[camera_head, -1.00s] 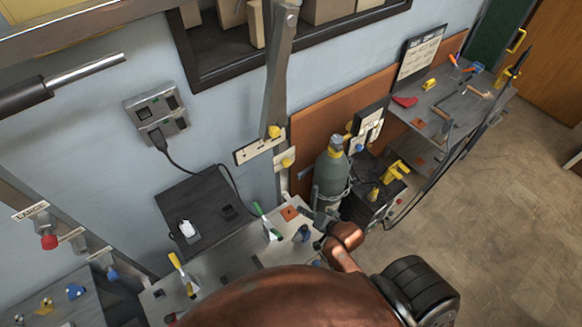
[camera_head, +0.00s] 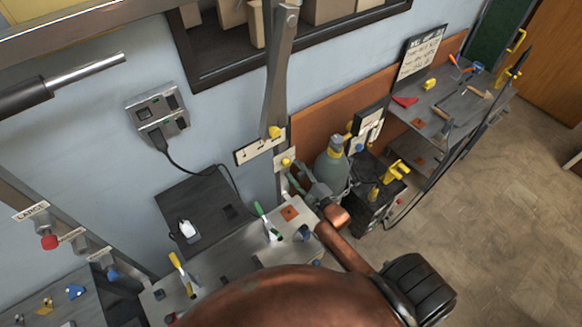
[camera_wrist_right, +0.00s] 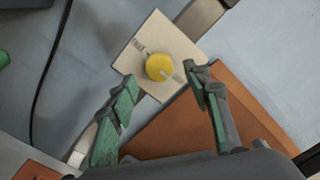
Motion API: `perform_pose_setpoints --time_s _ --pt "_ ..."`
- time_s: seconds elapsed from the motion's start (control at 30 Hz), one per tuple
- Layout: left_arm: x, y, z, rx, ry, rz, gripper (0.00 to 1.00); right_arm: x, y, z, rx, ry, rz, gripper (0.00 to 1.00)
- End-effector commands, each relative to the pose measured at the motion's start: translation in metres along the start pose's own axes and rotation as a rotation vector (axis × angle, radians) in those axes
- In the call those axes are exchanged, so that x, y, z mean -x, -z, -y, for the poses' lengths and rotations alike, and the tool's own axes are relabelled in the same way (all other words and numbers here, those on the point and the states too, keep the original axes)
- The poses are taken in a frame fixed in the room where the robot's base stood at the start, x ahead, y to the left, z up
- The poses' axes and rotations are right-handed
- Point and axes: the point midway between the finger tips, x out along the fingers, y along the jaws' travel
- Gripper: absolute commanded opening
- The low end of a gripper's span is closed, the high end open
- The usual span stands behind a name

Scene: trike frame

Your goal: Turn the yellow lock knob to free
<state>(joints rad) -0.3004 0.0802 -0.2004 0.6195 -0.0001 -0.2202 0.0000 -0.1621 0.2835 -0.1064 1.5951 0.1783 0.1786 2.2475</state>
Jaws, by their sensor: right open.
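The yellow lock knob (camera_head: 286,161) sits on a small cream plate on the wall post, below a lever plate with another yellow knob (camera_head: 275,132). In the right wrist view the yellow lock knob (camera_wrist_right: 159,67) is round with a pale pointer toward the lower right. Small lettering on its cream plate (camera_wrist_right: 132,58) is hard to read. My right gripper (camera_head: 297,183) is just below the knob. Its green-padded fingers (camera_wrist_right: 165,88) are open and empty, with the knob ahead between the tips, apparently apart from it. My left gripper is not in view.
A grey gas bottle (camera_head: 332,168) stands close to the right of my right gripper. The grey bench (camera_head: 230,262) below holds green- and yellow-handled tools. A wall socket box (camera_head: 157,112) with a cable is at left. An orange-brown panel (camera_head: 312,125) backs the bottle.

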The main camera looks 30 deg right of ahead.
Motion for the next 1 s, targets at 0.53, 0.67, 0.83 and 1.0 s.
perform_pose_setpoints --time_s 0.53,0.67,0.83,1.0 --pt "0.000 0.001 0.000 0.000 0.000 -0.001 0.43 -0.029 0.000 -0.001 0.000 -0.001 0.000 0.44" --pt "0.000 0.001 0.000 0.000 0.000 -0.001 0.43 -0.029 0.000 -0.001 0.001 -0.001 0.000 0.37" --pt "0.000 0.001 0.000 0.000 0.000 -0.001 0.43 -0.029 0.000 -0.001 0.001 -0.001 -0.001 0.25" --pt "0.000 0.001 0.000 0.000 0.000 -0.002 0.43 -0.029 0.000 -0.001 0.001 -0.001 -0.001 0.13"
